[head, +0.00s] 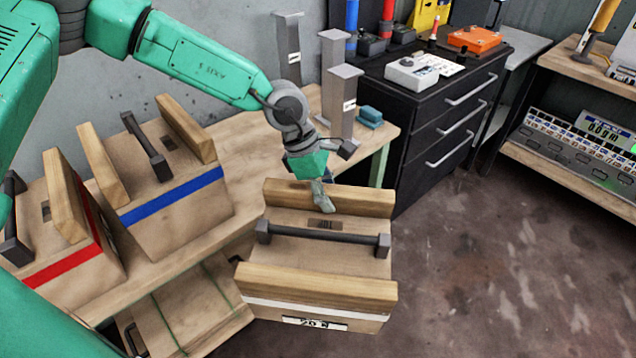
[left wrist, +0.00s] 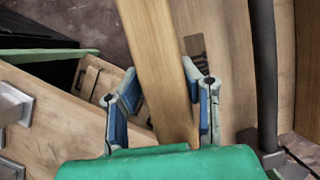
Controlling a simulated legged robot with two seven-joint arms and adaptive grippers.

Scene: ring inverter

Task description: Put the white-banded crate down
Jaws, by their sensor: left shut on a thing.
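The white-banded crate (head: 318,309) is a wooden box with two thick wooden rails, a dark bar handle and a label on its near face. It is at the lower middle of the head view, beyond the table's right edge and apparently off the tabletop. My left gripper (head: 320,195) is shut on its far wooden rail. In the left wrist view the gripper's fingers (left wrist: 160,75) straddle that rail (left wrist: 160,60), one on each side. The crate's underside is hidden. My right gripper is not in view.
A blue-banded crate (head: 172,198) and a red-banded crate (head: 62,268) stand on the wooden table (head: 238,160) at left. Grey metal posts (head: 340,100) stand at its back. A black drawer cabinet (head: 440,130) is behind, and a shelf (head: 570,170) at right. Open floor (head: 510,270) lies right.

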